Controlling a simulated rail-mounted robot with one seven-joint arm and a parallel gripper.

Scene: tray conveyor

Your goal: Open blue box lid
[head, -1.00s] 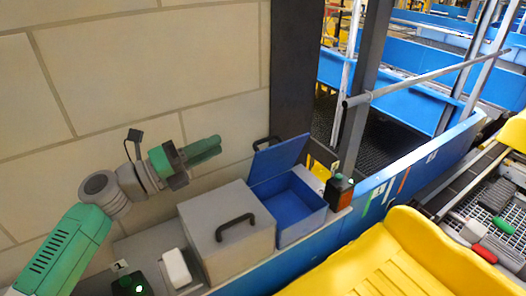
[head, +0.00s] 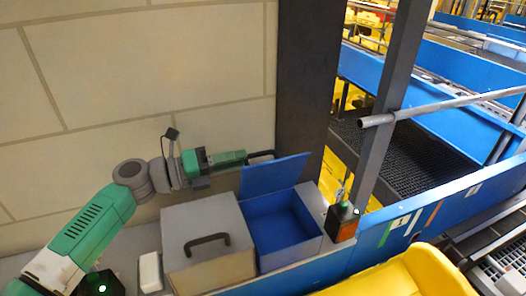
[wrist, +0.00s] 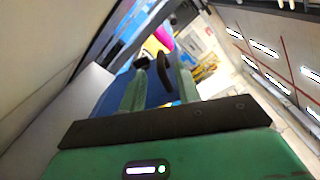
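The blue box (head: 308,240) stands open on the ledge, its blue inside showing empty. Its blue lid (head: 278,176) is raised and tilted back towards the wall. The lid's dark handle (head: 262,154) sits near the lid's upper left edge. My gripper (head: 244,156) is level with the handle, just left of it. In the wrist view, my gripper's two green fingers (wrist: 160,85) are apart. The black handle (wrist: 164,78) shows between and beyond them, with the blue lid (wrist: 155,95) behind. Whether a finger touches the handle or lid cannot be told.
A grey box (head: 218,268) with a shut lid and black handle stands left of the blue box. A black and orange button unit (head: 342,220) is to its right. A white block (head: 150,272) lies at left. A yellow tray (head: 400,275) is in front; the wall is behind.

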